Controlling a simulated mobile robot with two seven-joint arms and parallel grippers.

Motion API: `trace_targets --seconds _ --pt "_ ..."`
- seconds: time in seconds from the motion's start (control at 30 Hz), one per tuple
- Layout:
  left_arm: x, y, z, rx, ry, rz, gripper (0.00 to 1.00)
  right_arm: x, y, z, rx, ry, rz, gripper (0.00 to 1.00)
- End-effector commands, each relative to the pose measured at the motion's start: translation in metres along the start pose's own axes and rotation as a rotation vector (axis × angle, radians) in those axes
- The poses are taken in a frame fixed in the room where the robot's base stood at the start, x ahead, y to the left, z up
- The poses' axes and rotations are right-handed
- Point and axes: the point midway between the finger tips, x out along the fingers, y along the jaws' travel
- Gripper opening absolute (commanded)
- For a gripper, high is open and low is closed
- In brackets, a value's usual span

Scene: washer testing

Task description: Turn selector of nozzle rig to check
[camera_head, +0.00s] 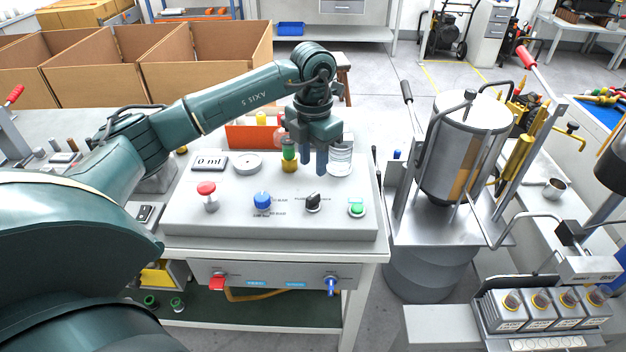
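The nozzle rig is a light grey sloped console (235,222) on a bench. On its face are a blue knob (262,200) and a black pointer knob (313,201), both with small printed labels too small to read. I cannot tell from the labels which knob is the selector. A red mushroom button (207,195) is to their left and a green button (356,209) to their right. My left gripper (314,165) hangs fingers down over the rear of the console, behind the black knob and apart from it. A narrow gap shows between its fingers, with nothing held. My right gripper is not in view.
A "0 ml" display (210,163), a round dish (247,163), a green-and-brass nozzle (289,158) and a clear cylinder (341,158) stand along the console's rear. A large metal tank (465,145) stands to the right. Air above the front knobs is clear.

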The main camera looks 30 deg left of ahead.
Motion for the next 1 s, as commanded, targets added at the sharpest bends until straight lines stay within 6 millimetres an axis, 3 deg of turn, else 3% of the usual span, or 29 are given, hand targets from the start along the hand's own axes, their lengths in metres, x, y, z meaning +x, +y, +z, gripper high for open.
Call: trace_targets --seconds 0.13,0.33,0.87,0.97,1.0 --pt "-0.023 0.0 0.0 0.0 -0.002 0.001 0.34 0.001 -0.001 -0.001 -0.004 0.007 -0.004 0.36" --pt "-0.034 0.0 0.0 0.001 0.001 -0.001 0.34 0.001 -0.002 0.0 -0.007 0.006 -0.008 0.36" --pt "-0.032 -0.003 0.0 0.005 0.001 -0.008 0.34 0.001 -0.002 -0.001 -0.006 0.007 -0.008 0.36" --pt "-0.021 -0.021 0.002 0.038 -0.008 -0.073 0.34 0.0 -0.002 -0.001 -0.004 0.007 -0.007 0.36" --pt "-0.012 -0.036 0.003 0.06 -0.015 -0.125 0.34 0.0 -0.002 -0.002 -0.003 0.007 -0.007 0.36"
